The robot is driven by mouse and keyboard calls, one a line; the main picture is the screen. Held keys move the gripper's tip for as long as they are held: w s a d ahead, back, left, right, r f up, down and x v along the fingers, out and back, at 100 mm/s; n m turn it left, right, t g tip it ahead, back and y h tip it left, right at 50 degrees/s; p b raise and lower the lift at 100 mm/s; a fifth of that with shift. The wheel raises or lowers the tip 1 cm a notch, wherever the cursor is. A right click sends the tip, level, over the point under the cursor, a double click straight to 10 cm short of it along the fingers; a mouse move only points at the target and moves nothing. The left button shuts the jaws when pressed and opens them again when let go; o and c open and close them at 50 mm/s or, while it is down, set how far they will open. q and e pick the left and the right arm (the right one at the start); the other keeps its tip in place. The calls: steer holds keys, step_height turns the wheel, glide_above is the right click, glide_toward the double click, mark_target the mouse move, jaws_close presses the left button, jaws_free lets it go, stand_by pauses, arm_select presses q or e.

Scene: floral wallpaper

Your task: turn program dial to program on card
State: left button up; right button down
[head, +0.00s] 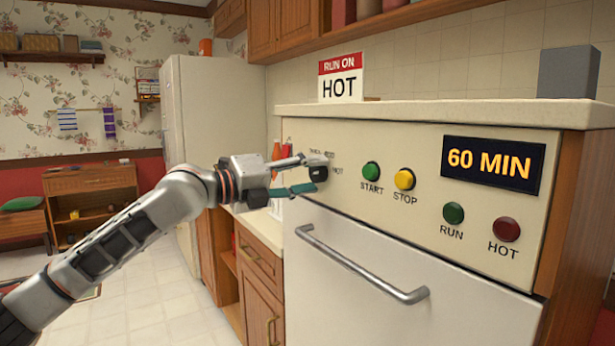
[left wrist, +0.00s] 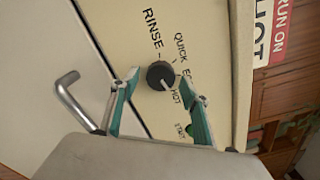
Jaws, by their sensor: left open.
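The card (head: 341,80) stands on top of the machine and reads "RUN ON HOT". Part of it shows in the left wrist view (left wrist: 270,35). The black program dial (left wrist: 160,75) is on the cream panel, with RINSE, QUICK, a partly hidden label starting with E, and HOT around it. Its pale mark appears to point towards HOT. My left gripper (left wrist: 160,77) is open, with one finger on each side of the dial; I cannot tell whether they touch it. In the head view my left gripper (head: 310,174) is at the panel's left end, partly covering the labels. My right gripper is not in view.
The panel has a green START button (head: 371,171), a yellow STOP button (head: 404,179), RUN (head: 453,212) and HOT (head: 507,229) lamps, and a "60 MIN" display (head: 492,164). A door handle (head: 360,265) sticks out below. A grey box (head: 569,72) stands on top.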

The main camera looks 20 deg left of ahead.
arm_select(q)
steer(key=shift+s+a, duration=0.1)
steer(key=shift+s+a, duration=0.2)
steer(key=shift+s, duration=0.05)
steer(key=v, duration=1.1)
